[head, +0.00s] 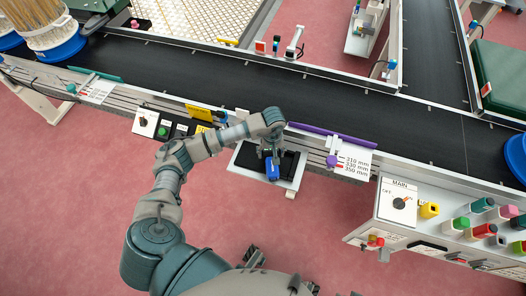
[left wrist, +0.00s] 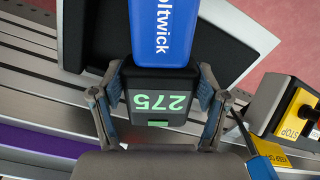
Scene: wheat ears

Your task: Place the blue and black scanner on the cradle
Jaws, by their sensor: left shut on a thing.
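The blue and black scanner (head: 272,171) is held in my left gripper (head: 270,153), above or on a small shelf at the conveyor's near side. In the left wrist view the scanner (left wrist: 160,85) shows its black head with a green "275" display between the two fingers (left wrist: 160,105), and its blue handle points to the top. What looks like the cradle, a black pad (head: 245,157) on the white shelf (head: 247,168), lies under the scanner. I cannot tell whether the scanner touches it. I do not see my right gripper.
The black conveyor (head: 200,72) runs behind the shelf. A purple bar (head: 335,134) lies along its near rail. A switch box (head: 148,123) and yellow stop box (head: 203,128) are to the left; the MAIN panel (head: 398,186) is to the right. Pink floor is open in front.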

